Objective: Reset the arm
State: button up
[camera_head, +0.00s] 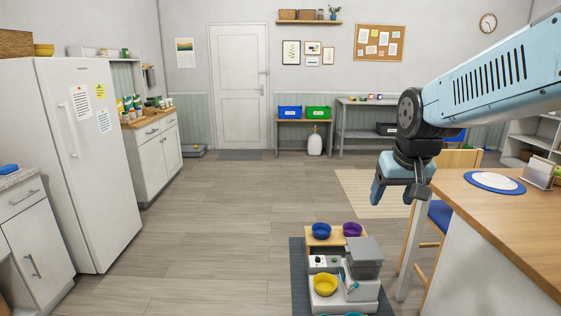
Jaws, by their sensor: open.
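My blue and black arm reaches in from the right edge. My gripper (397,198) hangs at its end, pointing down, open, with nothing seen between its fingers. It is in the air left of the wooden counter's near corner. On the floor below and to its left, a low stand on a dark mat (299,277) holds a blue bowl (321,231) and a purple bowl (352,230). A teal bowl is cut off at the bottom edge.
The wooden counter (500,215) at right bears a blue mat with a white plate (494,182). A chair with a blue seat (440,215) stands behind its edge. A white fridge (85,150) and cabinets line the left. The middle floor (220,220) is clear.

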jog(key=s+r, duration=0.2)
jog(key=s, duration=1)
jog(key=shift+a+t, duration=0.25)
jog(key=shift+t, duration=0.15)
